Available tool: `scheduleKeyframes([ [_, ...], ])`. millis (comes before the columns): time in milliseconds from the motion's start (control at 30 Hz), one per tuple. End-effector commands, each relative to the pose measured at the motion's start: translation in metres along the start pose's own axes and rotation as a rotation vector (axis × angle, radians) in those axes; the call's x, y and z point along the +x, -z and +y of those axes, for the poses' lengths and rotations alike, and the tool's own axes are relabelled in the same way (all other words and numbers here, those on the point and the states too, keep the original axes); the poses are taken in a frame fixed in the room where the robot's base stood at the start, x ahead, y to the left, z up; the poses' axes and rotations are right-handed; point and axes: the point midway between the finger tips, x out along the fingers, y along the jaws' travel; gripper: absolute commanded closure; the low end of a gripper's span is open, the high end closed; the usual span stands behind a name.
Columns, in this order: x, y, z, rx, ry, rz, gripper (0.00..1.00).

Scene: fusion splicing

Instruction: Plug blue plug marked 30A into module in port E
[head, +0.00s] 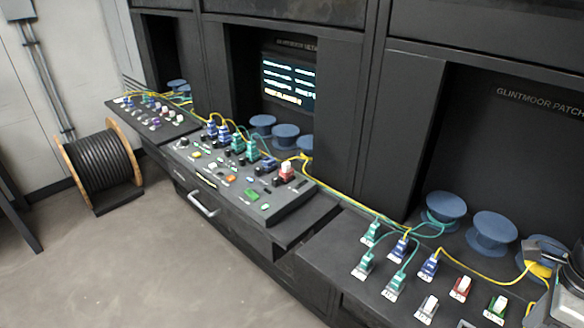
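Two blue plugs stand upright on the right-hand shelf, one (428,267) with a yellow cable and another (399,248) just behind it to the left. Their white labels are too small to read, so I cannot tell which is 30A. More blue plugs (212,130) stand in the middle console (290,205), with one (266,164) near a red-and-white plug (287,172). Port letters are not legible, so I cannot pick out port E or its module. My gripper (542,262) is at the right edge, beside a yellow piece; its fingers are unclear.
Teal plugs (365,264), a red plug (461,288), a white plug (427,308) and a green plug (496,307) share the right shelf. Blue spools (491,232) stand behind. A lit screen (288,84) is above the middle console. A cable drum (101,167) stands on the floor at left.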

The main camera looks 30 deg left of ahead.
Motion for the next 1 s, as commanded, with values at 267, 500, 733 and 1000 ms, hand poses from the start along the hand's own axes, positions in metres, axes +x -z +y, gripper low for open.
scheduleKeyframes([
  [267, 0.048, 0.0, 0.001, -0.001, -0.002, 0.0, 0.59],
  [500, 0.067, 0.0, 0.0, -0.001, 0.0, 0.0, 0.59],
  [733, 0.067, 0.0, 0.0, -0.001, 0.0, 0.0, 0.59],
  [1000, 0.067, 0.0, 0.0, -0.001, 0.0, 0.0, 0.59],
])
